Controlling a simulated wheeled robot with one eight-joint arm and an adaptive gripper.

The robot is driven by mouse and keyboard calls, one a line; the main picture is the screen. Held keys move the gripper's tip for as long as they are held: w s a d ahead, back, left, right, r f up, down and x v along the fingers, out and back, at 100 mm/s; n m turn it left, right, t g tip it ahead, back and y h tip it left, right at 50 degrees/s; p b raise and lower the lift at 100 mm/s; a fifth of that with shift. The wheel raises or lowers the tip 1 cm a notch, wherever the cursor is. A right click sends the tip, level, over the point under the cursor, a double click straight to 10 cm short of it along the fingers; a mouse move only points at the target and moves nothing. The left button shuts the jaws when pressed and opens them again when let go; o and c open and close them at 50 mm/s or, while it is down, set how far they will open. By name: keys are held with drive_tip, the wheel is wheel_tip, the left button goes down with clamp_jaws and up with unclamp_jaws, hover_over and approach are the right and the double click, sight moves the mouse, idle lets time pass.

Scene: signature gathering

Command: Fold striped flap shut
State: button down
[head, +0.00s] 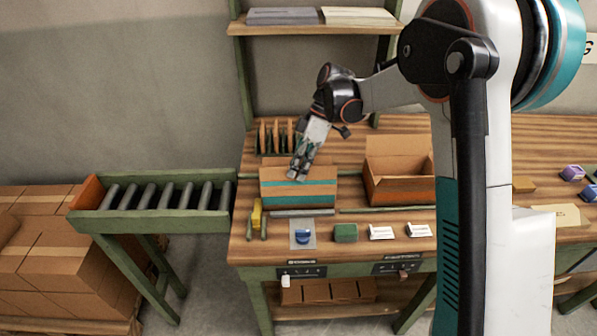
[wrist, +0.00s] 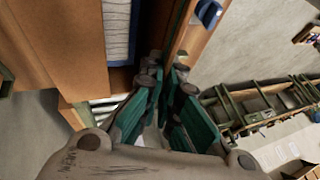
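A cardboard box with a teal stripe along its front (head: 298,196) stands on the wooden workbench. In the head view my gripper (head: 297,172) points down at its top edge, left of the middle. In the wrist view the teal-padded fingers (wrist: 166,82) are close together beside a narrow brown cardboard edge (wrist: 185,38). I cannot tell whether they touch or pinch it. A brown panel (wrist: 60,45) and a pale ribbed stack (wrist: 117,28) lie beyond the fingers. The striped flap cannot be clearly told apart from the box front.
An open cardboard box (head: 398,188) stands to the right. A slotted rack (head: 276,136) is behind the striped box. A roller conveyor (head: 155,195) adjoins the bench at left. A blue item (head: 303,236), a green block (head: 345,232) and white cards (head: 381,232) lie along the front.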

drive_tip(key=shift+w+f+g, duration=0.2)
drive_tip(key=shift+w+g, duration=0.15)
drive_tip(key=shift+g, duration=0.35)
